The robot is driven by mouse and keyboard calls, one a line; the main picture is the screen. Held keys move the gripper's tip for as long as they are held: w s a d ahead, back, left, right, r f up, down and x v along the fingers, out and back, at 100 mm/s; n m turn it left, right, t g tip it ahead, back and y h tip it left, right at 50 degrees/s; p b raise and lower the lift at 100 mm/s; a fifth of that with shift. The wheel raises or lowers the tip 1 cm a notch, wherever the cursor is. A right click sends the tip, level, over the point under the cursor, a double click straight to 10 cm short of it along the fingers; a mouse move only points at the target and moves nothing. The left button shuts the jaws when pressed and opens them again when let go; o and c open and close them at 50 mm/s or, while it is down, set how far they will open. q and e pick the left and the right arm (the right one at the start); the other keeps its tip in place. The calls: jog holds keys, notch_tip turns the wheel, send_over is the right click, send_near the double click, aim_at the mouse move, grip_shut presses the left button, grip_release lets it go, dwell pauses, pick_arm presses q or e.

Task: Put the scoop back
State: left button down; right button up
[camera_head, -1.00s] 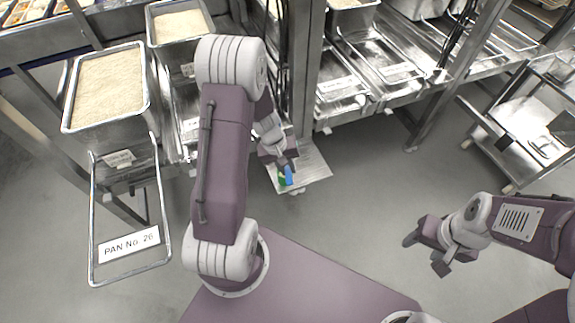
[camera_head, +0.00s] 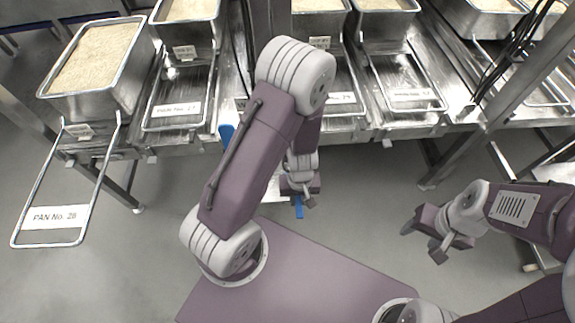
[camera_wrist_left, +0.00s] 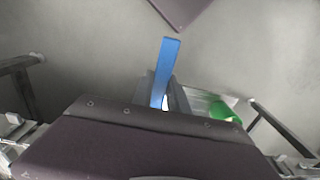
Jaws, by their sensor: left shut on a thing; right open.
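My left gripper (camera_head: 301,200) is below the shelf front in the head view, partly behind my own left arm. It is shut on a blue handle (camera_head: 299,207), which I take for the scoop's. In the left wrist view the blue handle (camera_wrist_left: 166,68) sticks out between the fingers (camera_wrist_left: 162,98). The rest of the scoop is hidden by the gripper and wrist. A green object (camera_wrist_left: 224,111) lies to the right of the fingers on a pale metal surface (camera_wrist_left: 203,103). My right gripper (camera_head: 424,248) is open and empty over the floor at the right.
Metal racks with rice pans (camera_head: 97,58) run along the back. A pulled-out frame labelled PAN No. 26 (camera_head: 60,217) juts forward at the left. A blue object (camera_head: 226,133), unclear in kind, shows left of my arm. Open floor (camera_head: 365,205) lies between the grippers.

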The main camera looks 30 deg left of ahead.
pick_arm(q)
jog(key=shift+s+a, duration=0.2)
jog(key=w+a+f, duration=0.2)
jog(key=a+f, duration=0.1)
jog(key=a, duration=0.2)
jog(key=p, duration=0.4)
send_over(278, 192)
notch_tip(278, 192, down, 3)
jog(key=shift+f, duration=0.2)
pick_arm(e)
notch_tip(278, 192, up, 4)
pick_arm(q)
jog(key=shift+a+f+b, duration=0.1)
jog(key=shift+f+b, duration=0.1)
jog(key=shift+b, duration=0.1)
notch_tip(278, 192, down, 5)
jog(key=b, duration=0.4)
jog(key=shift+w+r+b, duration=0.1)
jog(key=shift+r+b, duration=0.05)
jog(key=shift+b, duration=0.25)
jog(key=c, duration=1.3)
grip_release()
jog(key=shift+r, duration=0.1)
pick_arm(e)
jog(key=f, duration=0.4)
jog(key=shift+s+a+f, duration=0.3)
jog(key=shift+s+f, duration=0.1)
pick_arm(q)
jog(key=shift+r, duration=0.1)
